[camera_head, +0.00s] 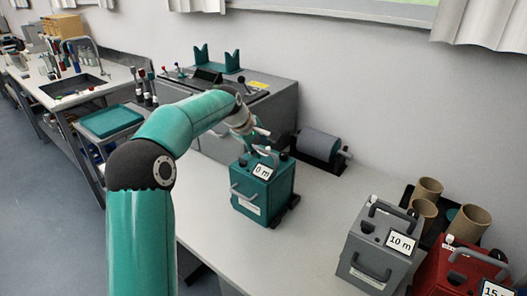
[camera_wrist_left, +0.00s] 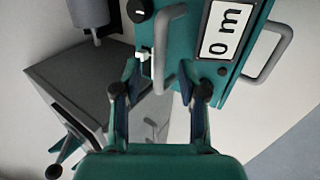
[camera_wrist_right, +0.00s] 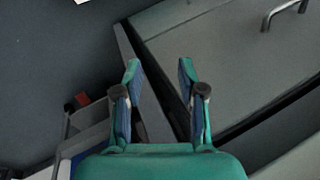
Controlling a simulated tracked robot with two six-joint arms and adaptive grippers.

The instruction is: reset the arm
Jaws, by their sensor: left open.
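My left arm reaches in from the left in the head view, with its left gripper (camera_head: 258,146) just above the teal box (camera_head: 262,192) labelled "0 m". In the left wrist view the left gripper (camera_wrist_left: 158,75) is open. The top handle (camera_wrist_left: 163,60) of the teal box appears between its fingertips; I cannot tell whether they touch it. My right gripper (camera_wrist_right: 159,68) shows only in the right wrist view, open and with nothing between its fingers.
A grey box (camera_head: 377,250) labelled "10 m" and a red box (camera_head: 462,272) stand right on the table (camera_head: 295,240). Cardboard tubes (camera_head: 470,222) stand behind them. A grey roller (camera_head: 318,146) and a grey machine (camera_head: 275,98) lie behind the teal box.

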